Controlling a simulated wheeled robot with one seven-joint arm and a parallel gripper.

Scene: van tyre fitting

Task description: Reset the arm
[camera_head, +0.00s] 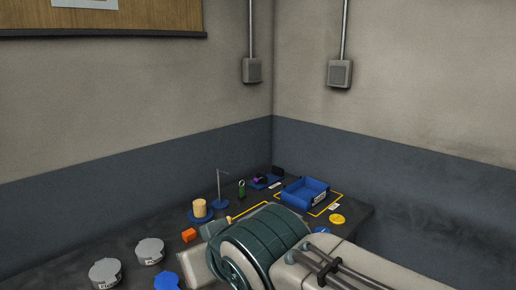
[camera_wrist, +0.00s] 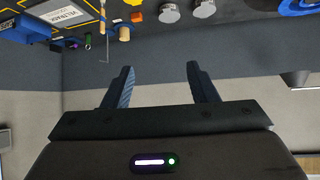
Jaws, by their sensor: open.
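My gripper (camera_wrist: 160,85) shows in the wrist view with its two dark fingers spread apart. Nothing is between the fingers. In that view the tabletop things appear upside down along the top edge, beyond the fingertips. In the head view my arm reaches in from the lower right over the dark table (camera_head: 60,272). My gripper itself is hidden behind the arm there.
The table holds a blue bin (camera_head: 305,193), an orange cube (camera_head: 189,235), a tan cylinder (camera_head: 199,208) on a blue base, a thin stand (camera_head: 219,190), a yellow disc (camera_head: 337,219) and grey lidded tins (camera_head: 150,251). Walls meet behind the table.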

